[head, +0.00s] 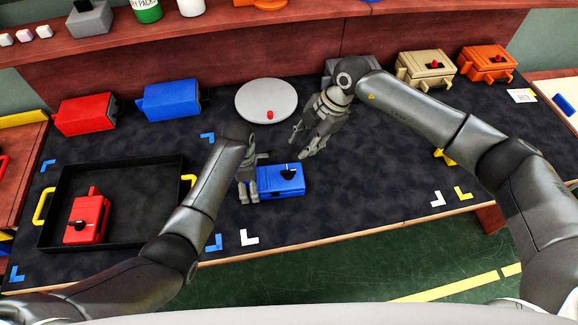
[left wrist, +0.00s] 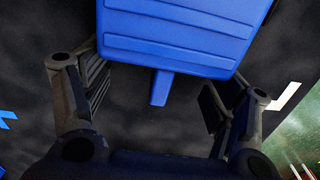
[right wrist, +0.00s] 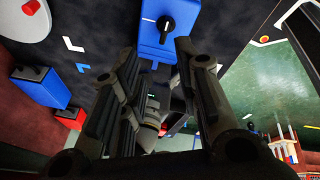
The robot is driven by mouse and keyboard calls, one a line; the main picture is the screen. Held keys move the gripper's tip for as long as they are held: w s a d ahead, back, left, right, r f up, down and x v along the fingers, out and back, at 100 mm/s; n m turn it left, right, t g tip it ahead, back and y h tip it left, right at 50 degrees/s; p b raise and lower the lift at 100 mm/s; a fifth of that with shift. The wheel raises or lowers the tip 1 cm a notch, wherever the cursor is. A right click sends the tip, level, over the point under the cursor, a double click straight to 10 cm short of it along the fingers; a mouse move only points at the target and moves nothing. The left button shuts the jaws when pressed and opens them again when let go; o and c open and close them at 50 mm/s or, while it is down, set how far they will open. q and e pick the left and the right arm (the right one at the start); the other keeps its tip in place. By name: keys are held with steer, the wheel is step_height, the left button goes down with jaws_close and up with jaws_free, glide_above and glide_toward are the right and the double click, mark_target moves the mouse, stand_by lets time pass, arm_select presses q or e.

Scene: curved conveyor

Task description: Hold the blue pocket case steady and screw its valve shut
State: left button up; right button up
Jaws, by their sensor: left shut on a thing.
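The blue pocket case (head: 282,182) lies on the dark table mat in front of me, with a black valve knob (head: 288,174) on its top face. The knob also shows in the right wrist view (right wrist: 167,25). My left gripper (head: 248,192) is shut on the left end of the case. In the left wrist view the case (left wrist: 180,35) fills the top middle, a small blue tab pointing down between the fingers. My right gripper (head: 304,146) is open and empty, behind and above the case, apart from the knob.
A black tray (head: 130,172) with yellow handles holds a red case (head: 86,220) at left. Another red case (head: 85,113), a blue case (head: 170,100) and a grey turntable-like disc (head: 252,98) stand behind. Tan (head: 425,68) and orange (head: 488,63) cases stand back right.

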mark_target(287, 171)
steer(key=a+f+m, duration=0.1)
steer(key=f, duration=0.2)
steer(key=a+f+m, duration=0.1)
steer(key=f+m, duration=0.1)
steer(key=f, duration=0.2)
steer(key=a+f+m, duration=0.2)
steer(key=f, duration=0.2)
steer(key=shift+s+a+g, duration=0.1)
steer(key=shift+s+g, duration=0.1)
steer(key=shift+g, duration=0.1)
steer(key=shift+c, duration=0.3)
jaws_close()
